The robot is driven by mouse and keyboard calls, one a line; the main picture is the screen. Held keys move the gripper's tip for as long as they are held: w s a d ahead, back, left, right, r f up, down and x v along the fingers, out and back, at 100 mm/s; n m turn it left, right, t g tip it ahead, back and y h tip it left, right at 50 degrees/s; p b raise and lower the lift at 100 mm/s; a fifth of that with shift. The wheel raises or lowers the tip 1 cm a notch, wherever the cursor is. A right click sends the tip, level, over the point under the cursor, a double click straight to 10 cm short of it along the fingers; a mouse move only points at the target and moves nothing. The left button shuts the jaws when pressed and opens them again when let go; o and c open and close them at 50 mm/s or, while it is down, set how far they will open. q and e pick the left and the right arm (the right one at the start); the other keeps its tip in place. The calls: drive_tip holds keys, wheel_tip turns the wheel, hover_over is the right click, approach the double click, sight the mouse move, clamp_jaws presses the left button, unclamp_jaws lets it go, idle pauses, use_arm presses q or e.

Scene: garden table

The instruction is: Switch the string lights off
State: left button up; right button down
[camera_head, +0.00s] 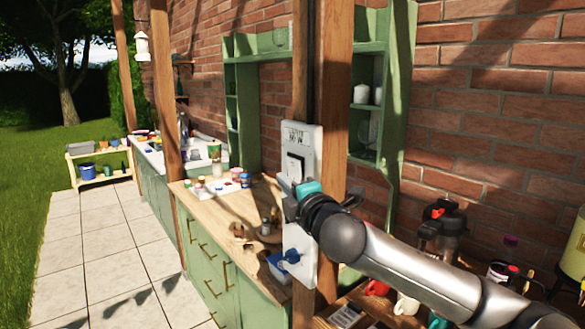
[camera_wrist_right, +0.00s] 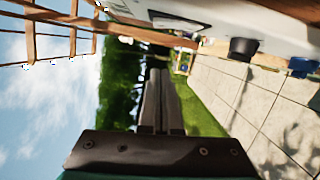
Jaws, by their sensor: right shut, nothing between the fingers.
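A white switch panel (camera_head: 312,150) is mounted on the wooden post, with lettering near its top that is too small to read. A rocker switch (camera_head: 293,166) in a dark frame sits in its upper part; which way it is tipped I cannot tell. My right gripper (camera_head: 286,190) is just below the rocker, in front of the panel. In the right wrist view its fingers (camera_wrist_right: 158,98) are shut and empty, with the panel (camera_wrist_right: 275,32) along the upper right. Contact with the switch cannot be made out. My left gripper is not in view.
A blue plug (camera_head: 290,256) sits low on the panel. A black knob (camera_wrist_right: 243,48) stands out from the panel in the wrist view. The wooden counter (camera_head: 215,208) behind holds paint pots and jars. Bottles and mugs (camera_head: 406,304) crowd the lower right beneath my arm.

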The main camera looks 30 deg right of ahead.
sight(287, 163)
drive_tip(key=w+d, duration=0.2)
drive_tip(key=w+d+p, duration=0.1)
drive_tip(key=w, duration=0.1)
drive_tip(key=shift+d+r, duration=0.25)
drive_tip(key=shift+d, duration=0.1)
drive_tip(key=shift+w+d, duration=0.1)
drive_tip(key=shift+d, duration=0.35)
drive_tip(key=shift+d+r+m+p, duration=0.35)
drive_tip(key=shift+d+m+p, duration=0.15)
drive_tip(key=shift+p, duration=0.6)
drive_tip(key=shift+f, duration=0.15)
drive_tip(key=shift+a, duration=0.1)
